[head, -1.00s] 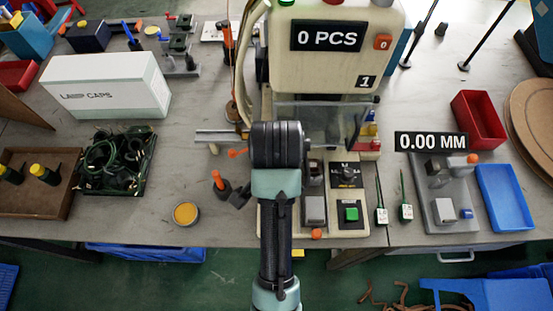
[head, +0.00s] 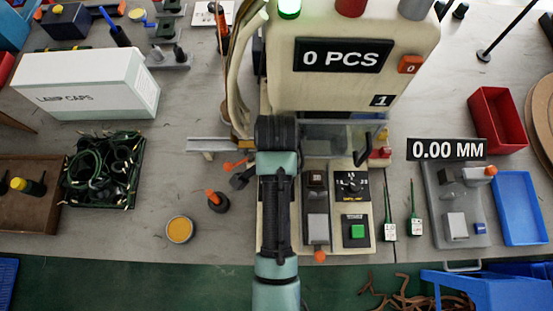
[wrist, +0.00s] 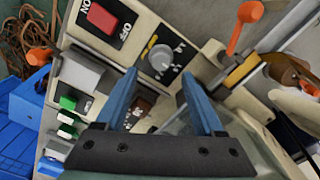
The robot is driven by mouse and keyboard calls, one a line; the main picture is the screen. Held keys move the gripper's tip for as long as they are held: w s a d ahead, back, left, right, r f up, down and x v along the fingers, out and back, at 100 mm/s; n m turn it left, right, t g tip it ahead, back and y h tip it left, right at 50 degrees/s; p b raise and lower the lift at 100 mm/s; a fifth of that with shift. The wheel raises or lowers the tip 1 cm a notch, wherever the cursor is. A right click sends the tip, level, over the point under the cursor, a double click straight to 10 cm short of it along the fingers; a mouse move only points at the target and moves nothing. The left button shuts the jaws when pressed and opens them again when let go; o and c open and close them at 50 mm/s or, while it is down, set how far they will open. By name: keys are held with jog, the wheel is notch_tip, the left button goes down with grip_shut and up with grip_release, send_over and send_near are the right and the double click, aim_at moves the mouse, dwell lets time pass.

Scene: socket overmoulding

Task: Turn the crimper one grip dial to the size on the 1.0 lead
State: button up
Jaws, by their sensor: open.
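Crimper one (head: 345,85), a cream machine marked 1, stands in front of me. A black dial (head: 351,185) with white numbers and a yellow label is on its panel, right of my arm. In the wrist view a grey knob (wrist: 162,57) with white marks and a yellow label lies just beyond my fingertips. I cannot read which is the grip dial. My gripper (wrist: 160,77) is open and empty, its blue fingers pointing towards the panel; my arm hides it in the head view. Two tagged leads (head: 390,226) (head: 414,225) lie right of the machine; their sizes are unreadable.
A red ON/OFF switch (wrist: 103,17) is close by the grey knob. A grey block (head: 318,229) and a green button (head: 357,231) are on the panel front. A blue tray (head: 521,207) and a red bin (head: 497,120) stand right. An orange-handled tool (head: 217,201) stands left.

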notch_tip(320, 180, down, 6)
jog(key=shift+f, duration=0.2)
jog(key=shift+w, duration=0.1)
jog(key=shift+c, duration=0.2)
grip_shut()
